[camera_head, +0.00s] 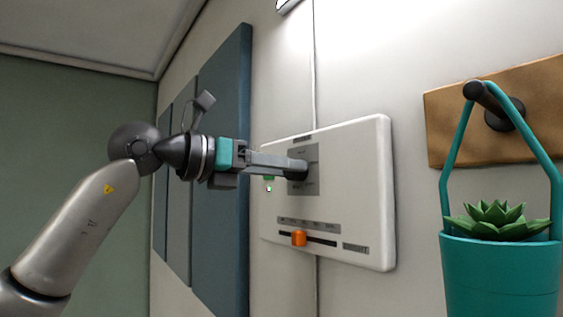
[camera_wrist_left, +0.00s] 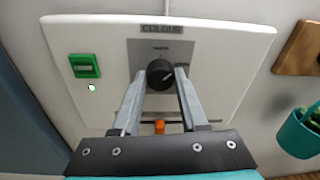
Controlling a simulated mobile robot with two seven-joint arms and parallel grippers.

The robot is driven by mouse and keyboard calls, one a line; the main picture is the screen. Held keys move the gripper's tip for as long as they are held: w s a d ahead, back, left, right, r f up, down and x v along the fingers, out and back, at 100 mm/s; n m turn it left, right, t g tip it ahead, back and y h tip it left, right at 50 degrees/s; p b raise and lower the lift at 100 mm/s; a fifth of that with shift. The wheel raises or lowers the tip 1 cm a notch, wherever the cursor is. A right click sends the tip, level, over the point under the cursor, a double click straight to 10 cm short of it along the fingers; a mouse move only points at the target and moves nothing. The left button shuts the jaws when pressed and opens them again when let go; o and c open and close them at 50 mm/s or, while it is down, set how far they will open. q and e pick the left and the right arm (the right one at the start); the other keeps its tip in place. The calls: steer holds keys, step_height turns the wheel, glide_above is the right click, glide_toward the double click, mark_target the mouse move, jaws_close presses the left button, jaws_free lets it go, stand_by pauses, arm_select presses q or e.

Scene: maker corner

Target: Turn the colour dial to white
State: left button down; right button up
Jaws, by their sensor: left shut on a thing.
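The colour dial is a black round knob on a grey square plate of a white wall panel, under a label reading COLOUR; the dial (camera_wrist_left: 160,73) shows between my fingers in the left wrist view. Its light pointer mark is aimed to the right and slightly up. The small words around it are too blurred to read. My left gripper (camera_head: 297,166) reaches in from the left in the head view, its two fingers shut on the dial's sides. The white panel (camera_head: 365,165) also shows in the left wrist view (camera_wrist_left: 225,60). My right gripper is not in view.
A green switch (camera_wrist_left: 84,66) with a small lit lamp (camera_wrist_left: 92,87) sits left of the dial. An orange slider (camera_head: 299,238) is below it. A teal hanging planter (camera_head: 500,275) hangs from a peg on a wooden board (camera_head: 440,130) at right. Blue wall panels (camera_head: 222,180) stand left.

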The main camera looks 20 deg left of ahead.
arm_select(q)
steer(key=shift+r+m+p, duration=0.15)
steer(key=shift+m+p, duration=0.25)
steer(key=shift+m, duration=1.5)
steer(key=shift+c, duration=2.2)
jaws_free()
steer(key=b+v, duration=0.3)
steer(key=v, duration=1.2)
steer(key=shift+s, duration=0.25)
